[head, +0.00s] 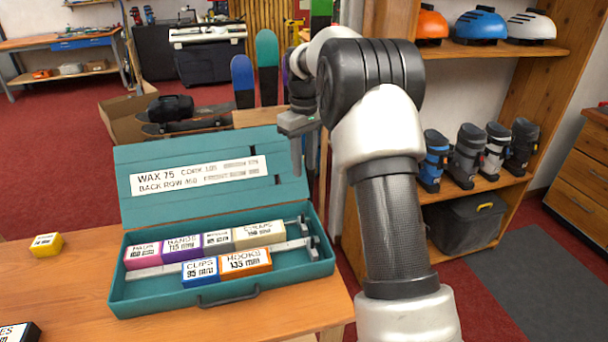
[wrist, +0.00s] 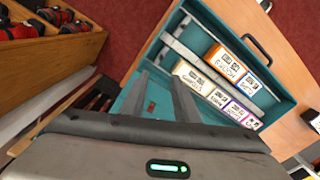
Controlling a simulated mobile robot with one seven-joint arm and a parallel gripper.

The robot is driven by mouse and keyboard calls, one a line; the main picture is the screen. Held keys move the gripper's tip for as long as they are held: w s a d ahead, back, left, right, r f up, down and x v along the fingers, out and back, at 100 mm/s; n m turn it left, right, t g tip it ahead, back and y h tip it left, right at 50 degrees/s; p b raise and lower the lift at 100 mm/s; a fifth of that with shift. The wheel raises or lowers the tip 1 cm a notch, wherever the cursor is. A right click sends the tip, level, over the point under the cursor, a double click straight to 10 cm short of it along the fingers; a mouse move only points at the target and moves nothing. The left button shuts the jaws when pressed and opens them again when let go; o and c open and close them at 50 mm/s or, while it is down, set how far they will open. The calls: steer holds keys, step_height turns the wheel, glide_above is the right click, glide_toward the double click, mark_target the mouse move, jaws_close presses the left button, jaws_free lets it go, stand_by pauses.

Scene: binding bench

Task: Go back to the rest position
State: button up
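My gripper (head: 297,160) hangs in the air above the right end of the open teal case, pointing down. In the wrist view its two fingers (wrist: 160,95) stand apart with nothing between them. The teal case (head: 225,302) lies on the wooden bench with its lid (head: 210,203) raised. Inside, a back row holds several labelled boxes, among them a purple one (head: 184,251) and a cream one (head: 259,236). The case also shows in the wrist view (wrist: 270,80).
A small yellow box (head: 46,245) sits on the bench (head: 70,290) left of the case, and a dark box (head: 18,332) at the near left corner. Shelves with helmets and boots (head: 469,155) stand close on the right. Skis or boards (head: 267,68) stand behind the case.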

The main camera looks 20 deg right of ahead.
steer(key=shift+r, duration=0.25)
steer(key=shift+r, duration=0.1)
steer(key=s+a+r+m+t+p, duration=0.2)
steer(key=s+a+r+t+p, duration=0.1)
steer(key=s+r, duration=1.2)
steer(key=s+a+r+m+t+p, duration=0.1)
steer(key=s+a+m+t+p, duration=0.1)
steer(key=s, duration=1.8)
steer(key=shift+a+r+m+t+p, duration=0.2)
steer(key=shift+m+t+p, duration=0.1)
steer(key=shift+m+p, duration=0.5)
